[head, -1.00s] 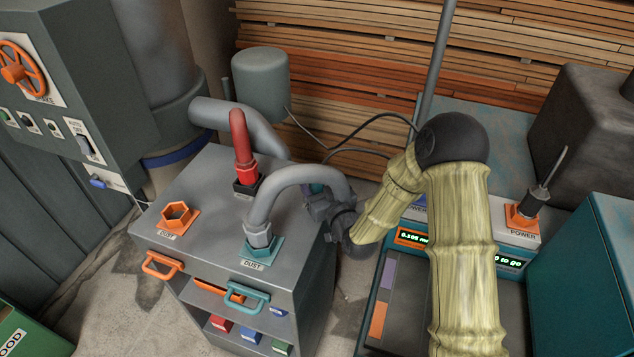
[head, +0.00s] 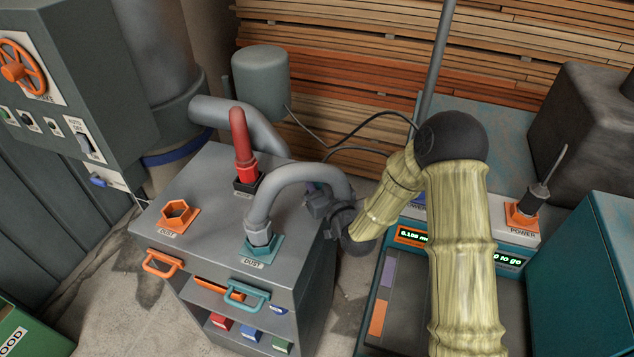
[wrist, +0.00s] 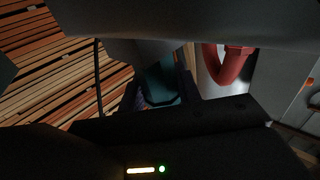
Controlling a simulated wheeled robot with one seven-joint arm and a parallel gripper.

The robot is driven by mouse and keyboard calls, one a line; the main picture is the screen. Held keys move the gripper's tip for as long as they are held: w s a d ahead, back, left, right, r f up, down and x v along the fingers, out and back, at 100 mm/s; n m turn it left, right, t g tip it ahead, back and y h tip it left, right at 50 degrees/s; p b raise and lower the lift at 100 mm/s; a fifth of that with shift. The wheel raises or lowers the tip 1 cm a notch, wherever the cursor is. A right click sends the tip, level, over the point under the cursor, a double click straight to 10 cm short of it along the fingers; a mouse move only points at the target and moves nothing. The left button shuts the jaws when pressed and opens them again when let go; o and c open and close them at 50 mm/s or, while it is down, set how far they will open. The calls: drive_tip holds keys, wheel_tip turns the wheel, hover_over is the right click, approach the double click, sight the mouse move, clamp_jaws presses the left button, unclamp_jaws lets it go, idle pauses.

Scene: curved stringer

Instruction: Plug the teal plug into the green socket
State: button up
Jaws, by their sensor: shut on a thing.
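My gripper (head: 317,202) is at the right side of the grey cabinet, partly hidden behind the arched grey hose (head: 290,172). In the wrist view, its two dark purple fingers (wrist: 161,98) are shut on the teal plug (wrist: 162,82), one on each side. A dark cable (wrist: 98,75) hangs to the left of the plug there. The plug is hidden in the head view. I cannot make out a green socket for certain in either view.
The grey cabinet (head: 205,205) carries an orange dust port (head: 177,215), a teal dust port (head: 262,250) with the grey hose in it, and a red hose (head: 241,140). An orange power plug (head: 522,212) stands at right. Stacked boards (head: 340,75) line the back.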

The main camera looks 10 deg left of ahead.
drive_tip(key=shift+r, duration=0.15)
wheel_tip(320, 180, up, 10)
drive_tip(key=shift+f, duration=0.1)
idle(0.4)
drive_tip(key=shift+f, duration=0.1)
idle(0.5)
